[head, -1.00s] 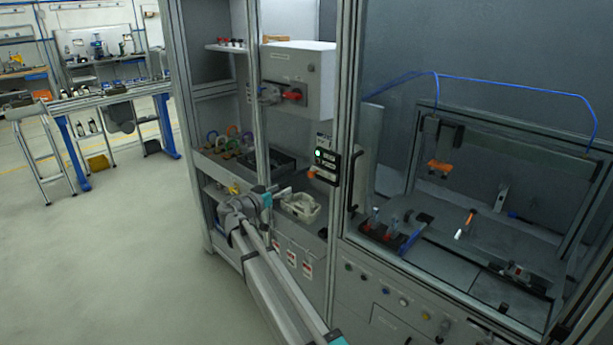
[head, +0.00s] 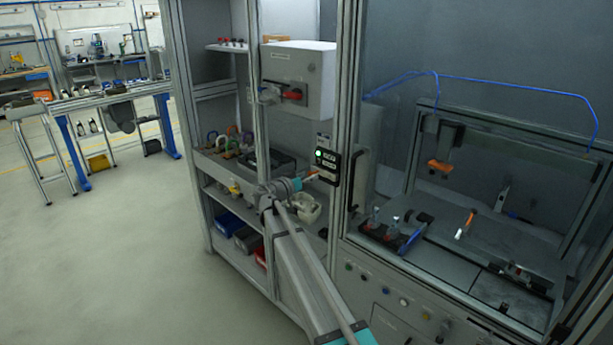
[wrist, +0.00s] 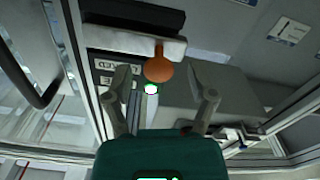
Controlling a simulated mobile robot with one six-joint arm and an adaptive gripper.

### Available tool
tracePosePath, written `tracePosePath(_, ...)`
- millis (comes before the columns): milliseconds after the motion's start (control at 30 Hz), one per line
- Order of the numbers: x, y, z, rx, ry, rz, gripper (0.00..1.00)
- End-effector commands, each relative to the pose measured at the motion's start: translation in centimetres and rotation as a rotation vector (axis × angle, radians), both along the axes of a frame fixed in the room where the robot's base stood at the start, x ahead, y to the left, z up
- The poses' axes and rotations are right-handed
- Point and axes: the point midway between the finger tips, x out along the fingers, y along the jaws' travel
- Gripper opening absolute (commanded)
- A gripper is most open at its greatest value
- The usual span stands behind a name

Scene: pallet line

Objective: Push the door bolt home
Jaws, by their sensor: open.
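The door bolt has an orange knob (wrist: 159,68) on a pale bar under a black block in the wrist view. In the head view the orange knob (head: 310,176) shows small, beside a black lock box (head: 327,161) with a lit green lamp, on the cabinet's upright post. My gripper (wrist: 161,97) is open and empty, its two fingers spread to either side below the knob in the picture. I cannot tell whether they touch it. In the head view my gripper (head: 297,183) is just left of the knob. How far the bolt is in cannot be told.
A black door handle (wrist: 35,95) stands at the left of the wrist view. A grey switch box with a red rotary handle (head: 291,94) hangs above my arm.

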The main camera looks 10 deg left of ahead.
Motion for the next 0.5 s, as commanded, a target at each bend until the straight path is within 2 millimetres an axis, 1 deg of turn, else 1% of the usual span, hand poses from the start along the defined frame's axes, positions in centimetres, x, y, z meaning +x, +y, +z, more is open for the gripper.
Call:
tracePosePath(33,0.41,-0.29,0.0,0.0,0.0,-0.001,0.73)
tracePosePath(200,0.93,-0.76,0.0,0.0,0.0,-0.001,0.73)
tracePosePath(500,0.96,-0.82,0.0,0.0,0.0,0.0,0.73)
